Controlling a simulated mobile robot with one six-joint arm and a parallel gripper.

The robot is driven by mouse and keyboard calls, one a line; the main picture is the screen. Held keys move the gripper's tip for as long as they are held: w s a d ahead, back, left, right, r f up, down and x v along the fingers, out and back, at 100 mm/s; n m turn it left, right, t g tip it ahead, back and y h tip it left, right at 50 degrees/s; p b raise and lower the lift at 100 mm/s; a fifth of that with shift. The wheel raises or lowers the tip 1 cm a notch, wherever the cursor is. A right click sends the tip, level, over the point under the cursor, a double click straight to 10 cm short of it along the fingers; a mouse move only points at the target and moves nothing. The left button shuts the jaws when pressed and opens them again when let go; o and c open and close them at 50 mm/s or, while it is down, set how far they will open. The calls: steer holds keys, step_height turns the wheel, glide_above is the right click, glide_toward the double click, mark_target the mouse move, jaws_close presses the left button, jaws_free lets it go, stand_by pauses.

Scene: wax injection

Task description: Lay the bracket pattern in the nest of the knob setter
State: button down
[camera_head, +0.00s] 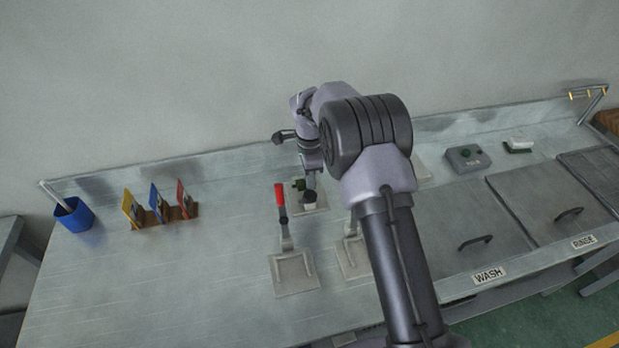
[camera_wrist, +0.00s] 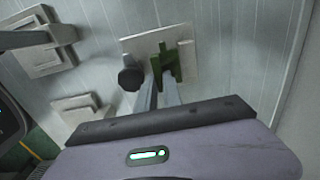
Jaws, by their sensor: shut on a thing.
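The green bracket pattern (camera_wrist: 165,66) is between the fingertips of my gripper (camera_wrist: 161,82) in the wrist view. In the head view a small green part of the pattern (camera_head: 298,184) shows beside my gripper (camera_head: 309,184); my arm hides much around it. Below it lies a pale square plate (camera_wrist: 187,45) with a dark round-headed post (camera_wrist: 131,77), seemingly the knob setter. The pattern overlaps this plate, just right of the post in the wrist view. I cannot tell whether the pattern touches the nest, which is hidden behind it.
A red-handled lever (camera_head: 281,198) on a pale base (camera_head: 295,274) stands in front. Another pale fixture (camera_head: 352,257) is partly behind my arm. A blue cup (camera_head: 74,215) and coloured cards (camera_head: 158,204) stand left. A grey button box (camera_head: 467,158) and lidded WASH tank (camera_head: 490,240) are right.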

steer(key=shift+f+b, duration=1.25)
steer(key=shift+f, duration=0.5)
steer(key=c, duration=1.4)
jaws_free()
steer(key=shift+f, duration=0.1)
step_height(320, 180, up, 18)
steer(key=p, duration=0.4)
steer(key=shift+w+f+p, duration=0.15)
steer(key=shift+f+p, duration=0.05)
steer(key=shift+p, duration=0.2)
